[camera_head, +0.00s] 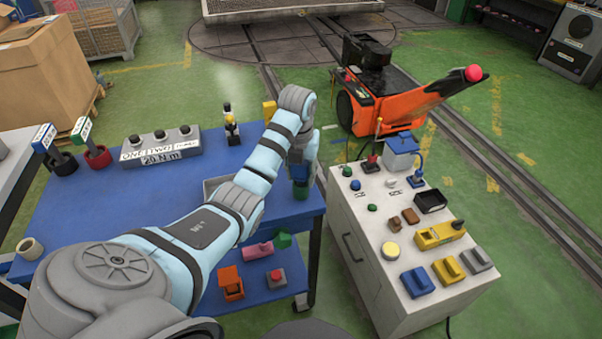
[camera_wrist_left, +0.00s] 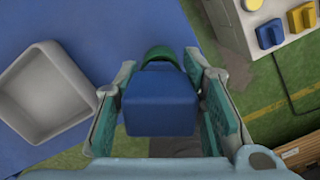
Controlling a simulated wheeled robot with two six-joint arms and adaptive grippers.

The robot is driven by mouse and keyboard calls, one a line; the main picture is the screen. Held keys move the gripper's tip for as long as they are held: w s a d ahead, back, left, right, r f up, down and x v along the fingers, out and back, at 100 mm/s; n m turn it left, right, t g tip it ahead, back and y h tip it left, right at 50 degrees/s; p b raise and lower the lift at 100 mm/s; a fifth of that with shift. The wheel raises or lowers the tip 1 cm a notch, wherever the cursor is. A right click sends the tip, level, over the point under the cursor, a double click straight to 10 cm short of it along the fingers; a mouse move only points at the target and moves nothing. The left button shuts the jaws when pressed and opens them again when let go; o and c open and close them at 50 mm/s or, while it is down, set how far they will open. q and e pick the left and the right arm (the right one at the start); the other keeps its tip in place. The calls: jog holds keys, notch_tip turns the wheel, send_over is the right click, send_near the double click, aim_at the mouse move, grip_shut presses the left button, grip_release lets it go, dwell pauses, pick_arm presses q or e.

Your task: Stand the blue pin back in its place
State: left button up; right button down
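The blue pin (camera_wrist_left: 160,102) shows as a blue block between the fingers of my left gripper (camera_wrist_left: 160,75) in the left wrist view. The fingers appear closed on its two sides. In the head view the left gripper (camera_head: 301,163) points down at the right corner of the blue table, with the blue pin (camera_head: 299,173) under it. A green round piece (camera_wrist_left: 160,54) shows just beyond the pin; it also shows below it in the head view (camera_head: 301,191). Whether pin and green piece touch is hidden. My right gripper is not in view.
A grey tray (camera_wrist_left: 45,95) lies beside the gripper on the blue table (camera_head: 100,205). Two tagged holders, one dark (camera_head: 64,164) and one red (camera_head: 98,158), stand at the table's left. A white control cabinet (camera_head: 360,225) with knobs stands right, across a gap.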

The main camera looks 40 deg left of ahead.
pick_arm(q)
jog(key=o, duration=0.4)
jog(key=shift+c, duration=0.2)
